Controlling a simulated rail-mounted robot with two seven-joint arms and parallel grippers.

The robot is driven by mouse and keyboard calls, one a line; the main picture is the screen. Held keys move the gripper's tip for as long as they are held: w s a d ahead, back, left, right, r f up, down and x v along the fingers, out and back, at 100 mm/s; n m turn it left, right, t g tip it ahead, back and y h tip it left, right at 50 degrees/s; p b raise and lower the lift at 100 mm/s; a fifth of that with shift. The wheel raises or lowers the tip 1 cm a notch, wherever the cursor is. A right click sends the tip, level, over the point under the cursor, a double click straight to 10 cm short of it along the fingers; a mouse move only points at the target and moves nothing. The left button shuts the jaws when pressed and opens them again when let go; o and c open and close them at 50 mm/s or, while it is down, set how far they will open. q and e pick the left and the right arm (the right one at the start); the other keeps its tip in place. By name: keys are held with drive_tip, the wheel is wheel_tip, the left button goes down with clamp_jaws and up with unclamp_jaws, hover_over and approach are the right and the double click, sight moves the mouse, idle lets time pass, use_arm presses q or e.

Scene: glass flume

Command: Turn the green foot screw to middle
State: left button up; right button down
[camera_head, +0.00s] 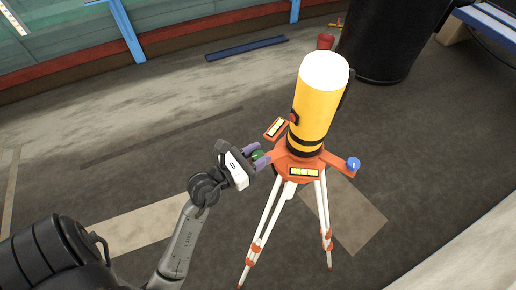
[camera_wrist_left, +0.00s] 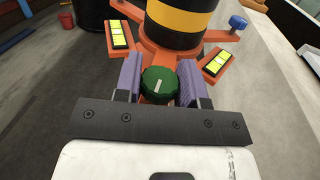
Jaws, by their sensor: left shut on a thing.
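The green foot screw (camera_head: 258,155) is a ribbed knob on the left arm of an orange three-armed base (camera_head: 336,159). In the left wrist view, the green foot screw (camera_wrist_left: 159,86) has a white mark that points nearly straight up, tilted slightly right. My left gripper (camera_head: 256,157) is shut on it, with a purple finger on either side; its jaws also show in the left wrist view (camera_wrist_left: 160,80). A yellow cylinder (camera_head: 317,100) with black bands stands on the base. Two yellow level vials (camera_wrist_left: 119,34) (camera_wrist_left: 216,61) flank the screw. My right gripper is out of view.
A blue foot screw (camera_head: 354,163) is on the base's right arm. White tripod legs (camera_head: 266,215) hold up the base. A red cylinder (camera_head: 325,41) and a large black drum (camera_head: 385,40) show behind. A blue bar (camera_head: 246,48) lies on the floor.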

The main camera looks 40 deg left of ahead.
use_arm(q)
drive_tip(key=shift+n+y+p, duration=0.3)
drive_tip(key=shift+n+y, duration=0.1)
drive_tip(key=shift+y, duration=0.1)
drive_tip(key=o, duration=0.9)
drive_tip(key=shift+o, duration=0.2)
drive_tip(key=shift+s+f, duration=0.1)
drive_tip(key=shift+s, duration=0.25)
drive_tip(key=s+a+p, duration=0.1)
drive_tip(key=s, duration=1.2)
drive_tip(key=shift+a, duration=0.2)
